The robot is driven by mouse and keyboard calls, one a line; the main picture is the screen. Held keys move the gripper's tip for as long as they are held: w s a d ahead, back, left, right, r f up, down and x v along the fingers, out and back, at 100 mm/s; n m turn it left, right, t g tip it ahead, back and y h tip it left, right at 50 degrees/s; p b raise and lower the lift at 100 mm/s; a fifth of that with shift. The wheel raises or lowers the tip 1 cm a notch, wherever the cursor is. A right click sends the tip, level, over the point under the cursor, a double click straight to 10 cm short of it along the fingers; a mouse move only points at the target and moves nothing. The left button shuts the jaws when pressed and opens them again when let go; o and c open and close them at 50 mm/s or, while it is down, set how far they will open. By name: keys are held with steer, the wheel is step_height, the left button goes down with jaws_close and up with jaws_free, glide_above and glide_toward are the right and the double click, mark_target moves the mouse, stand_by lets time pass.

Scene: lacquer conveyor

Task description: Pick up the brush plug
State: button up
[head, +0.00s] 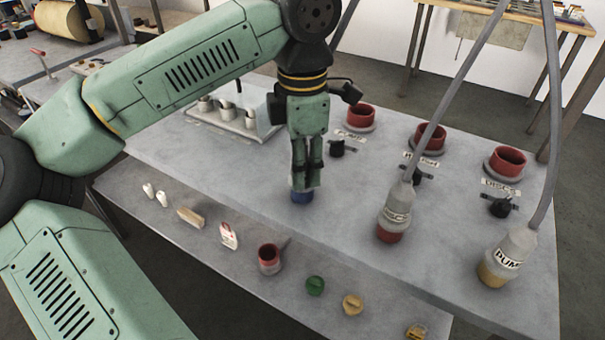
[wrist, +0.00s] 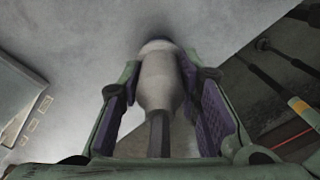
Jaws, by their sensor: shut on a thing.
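The brush plug appears as a pale grey body (wrist: 158,80) with a dark grey hose in the wrist view. Its blue end (head: 302,197) shows below my gripper in the head view. No label can be read on it. My gripper (head: 304,184) points down and is shut on the plug; in the wrist view its purple-padded fingers (wrist: 163,88) stand on either side of the body. The blue end is at or just above the grey bench top (head: 240,180); I cannot tell whether it touches.
Two other hosed plugs, one red-ended (head: 393,215) and one yellow-ended (head: 497,262), stand to the right. Red sockets (head: 430,136) with labels and black knobs line the back. A tray with metal cups (head: 225,117) is behind left. A lower shelf (head: 200,262) in front holds small items.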

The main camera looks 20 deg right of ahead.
jaws_close()
